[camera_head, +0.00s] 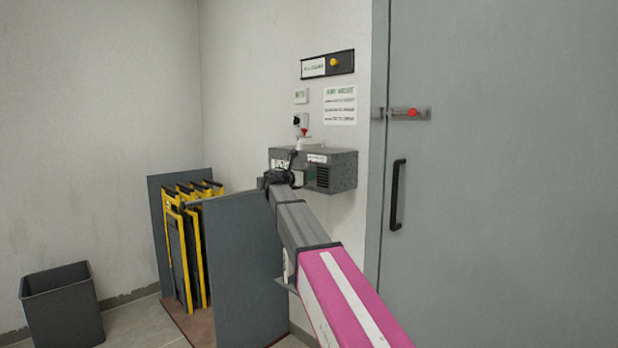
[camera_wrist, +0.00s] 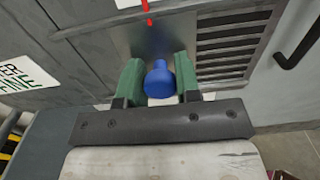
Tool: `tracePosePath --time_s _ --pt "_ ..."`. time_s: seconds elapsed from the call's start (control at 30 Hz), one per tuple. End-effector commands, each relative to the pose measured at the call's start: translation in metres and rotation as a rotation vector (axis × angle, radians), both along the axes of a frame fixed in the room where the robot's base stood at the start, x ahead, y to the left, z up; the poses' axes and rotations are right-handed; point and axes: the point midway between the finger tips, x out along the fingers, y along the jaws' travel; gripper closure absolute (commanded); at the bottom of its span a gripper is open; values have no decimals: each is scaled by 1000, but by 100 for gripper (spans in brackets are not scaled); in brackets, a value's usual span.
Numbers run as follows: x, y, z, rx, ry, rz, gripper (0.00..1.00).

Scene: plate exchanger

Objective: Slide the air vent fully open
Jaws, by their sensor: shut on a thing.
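The air vent is a row of dark horizontal slots (camera_wrist: 228,45) on a grey wall box (camera_head: 343,168); the slots also show in the head view (camera_head: 322,178). In the wrist view a plain metal plate (camera_wrist: 130,38) lies left of the slots, with a round blue knob (camera_wrist: 158,82) in front of it. My gripper (camera_wrist: 158,72) has its green fingers on both sides of the knob and is shut on it. In the head view my gripper (camera_head: 284,179) is at the box's front, and my arm hides the knob.
A grey door (camera_head: 500,180) with a black handle (camera_head: 397,194) is at the right. A dark bin (camera_head: 62,305) is at the far left. Signs hang above the box.

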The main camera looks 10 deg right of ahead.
Motion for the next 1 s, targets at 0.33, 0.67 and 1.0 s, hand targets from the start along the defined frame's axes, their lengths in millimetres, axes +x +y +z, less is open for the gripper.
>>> tracePosePath --time_s 0.33,0.67,1.0 --pt "3 2 1 -1 -1 9 45" --pt "-9 17 0 -1 -1 10 45" --pt "-46 68 0 0 -1 12 45"
